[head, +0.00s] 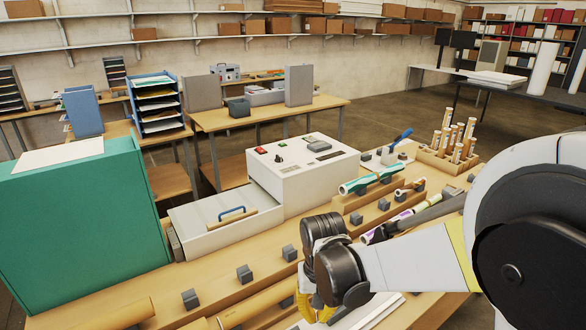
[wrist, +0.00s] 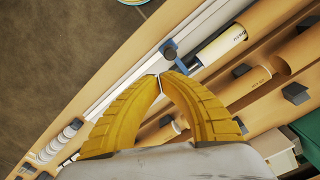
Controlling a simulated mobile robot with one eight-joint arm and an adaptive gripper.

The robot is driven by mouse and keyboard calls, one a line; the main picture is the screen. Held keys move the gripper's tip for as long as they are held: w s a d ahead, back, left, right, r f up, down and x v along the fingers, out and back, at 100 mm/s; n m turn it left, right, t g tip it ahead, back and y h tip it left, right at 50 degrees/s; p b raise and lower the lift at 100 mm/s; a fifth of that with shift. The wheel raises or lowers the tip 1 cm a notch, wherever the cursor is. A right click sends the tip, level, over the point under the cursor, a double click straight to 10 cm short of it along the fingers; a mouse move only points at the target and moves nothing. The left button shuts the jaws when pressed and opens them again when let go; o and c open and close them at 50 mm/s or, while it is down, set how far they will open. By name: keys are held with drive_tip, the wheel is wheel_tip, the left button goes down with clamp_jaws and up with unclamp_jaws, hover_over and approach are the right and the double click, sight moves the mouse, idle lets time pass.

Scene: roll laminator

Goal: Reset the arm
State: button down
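My arm (head: 415,255) reaches in from the right over the front of the wooden workbench. My gripper (head: 316,308) points down above the bench's front part, and its yellow fingers are partly cut off by the lower edge and my wrist. In the wrist view, the two ribbed yellow fingers of my gripper (wrist: 160,76) curve together and their tips meet. Nothing shows held between them. A long pale rail with a blue-and-black fitting (wrist: 172,54) lies below, just beyond the fingertips; whether they touch it I cannot tell.
The white laminator (head: 305,178) stands mid-bench with a blue-handled tray (head: 222,232) on its left. A green box (head: 85,235) is at the left. Rolls in a rack (head: 440,158), a teal roll (head: 370,179), tan rolls (head: 255,305) and grey blocks crowd the bench.

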wheel_tip(320, 180, down, 11)
drive_tip(key=b, duration=0.9)
drive_tip(key=shift+d, duration=0.1)
idle(0.9)
drive_tip(key=s+a, duration=0.2)
drive_tip(key=a, duration=0.1)
drive_tip(key=s+a, duration=0.3)
drive_tip(key=a, duration=0.1)
drive_tip(key=s+a, duration=0.2)
drive_tip(key=a, duration=0.2)
drive_tip(key=shift+s+b, duration=0.15)
drive_tip(key=shift+b, duration=0.25)
drive_tip(key=shift+d, duration=0.1)
drive_tip(key=shift+w+d, duration=0.6)
drive_tip(key=shift+d, duration=0.25)
drive_tip(key=shift+r, duration=0.1)
